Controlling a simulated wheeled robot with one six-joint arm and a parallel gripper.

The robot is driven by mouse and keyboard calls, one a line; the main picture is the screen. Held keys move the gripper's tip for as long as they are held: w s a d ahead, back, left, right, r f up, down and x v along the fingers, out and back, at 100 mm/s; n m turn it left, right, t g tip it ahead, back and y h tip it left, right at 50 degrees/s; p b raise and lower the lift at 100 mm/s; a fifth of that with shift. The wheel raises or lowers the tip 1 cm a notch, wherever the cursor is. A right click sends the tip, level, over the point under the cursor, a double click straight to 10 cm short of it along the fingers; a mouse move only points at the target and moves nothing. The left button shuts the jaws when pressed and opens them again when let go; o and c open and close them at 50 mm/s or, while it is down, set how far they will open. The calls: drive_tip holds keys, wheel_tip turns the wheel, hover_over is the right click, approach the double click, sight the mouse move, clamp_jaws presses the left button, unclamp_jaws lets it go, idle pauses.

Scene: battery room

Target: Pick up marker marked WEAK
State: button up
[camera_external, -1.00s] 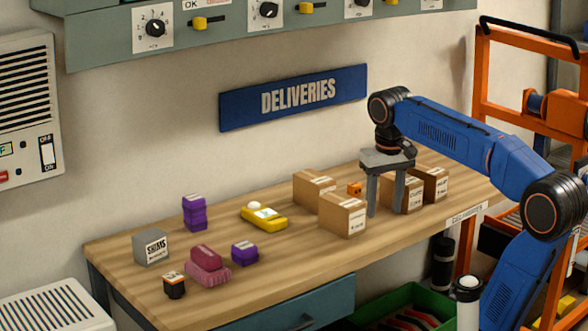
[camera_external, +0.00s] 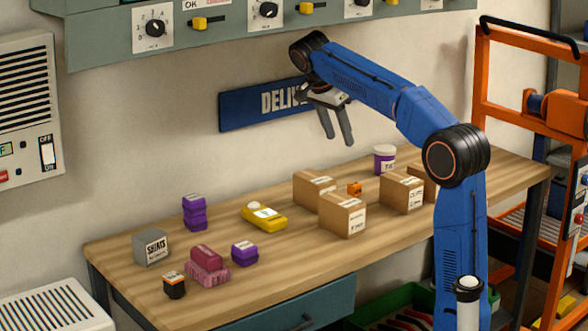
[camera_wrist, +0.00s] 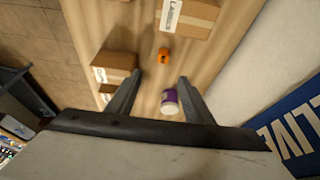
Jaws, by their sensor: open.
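I cannot read the word WEAK on any item, so I cannot tell which one is the marker. A small orange item (camera_external: 354,189) sits among the cardboard boxes; it also shows in the wrist view (camera_wrist: 163,55). A small black and orange item with a label (camera_external: 174,285) stands at the table's front left. My gripper (camera_external: 339,140) is open and empty, raised above the table in front of the wall sign. In the wrist view my gripper (camera_wrist: 160,78) has its fingers apart, with a purple jar (camera_wrist: 169,98) showing between them, below and apart.
Cardboard boxes (camera_external: 343,215) stand around the orange item. The purple jar also shows behind the boxes (camera_external: 384,160). A yellow item (camera_external: 264,217), purple stack (camera_external: 194,213), pink stack (camera_external: 207,266), purple block (camera_external: 245,253) and grey SHIMS box (camera_external: 151,248) stand to the left.

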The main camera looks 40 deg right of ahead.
hover_over(354, 184)
drive_tip(key=a, duration=0.3)
drive_tip(key=f, duration=1.1)
drive_tip(key=shift+s+d, duration=0.15)
drive_tip(key=shift+s, duration=0.15)
drive_tip(key=shift+w+x, duration=0.2)
drive_tip(key=shift+x, duration=1.15)
drive_tip(key=shift+w+x, duration=0.2)
drive_tip(key=shift+x, duration=1.15)
drive_tip(key=shift+d+r, duration=0.1)
drive_tip(key=shift+d, duration=0.05)
drive_tip(key=shift+c, duration=0.4)
drive_tip(key=c, duration=1)
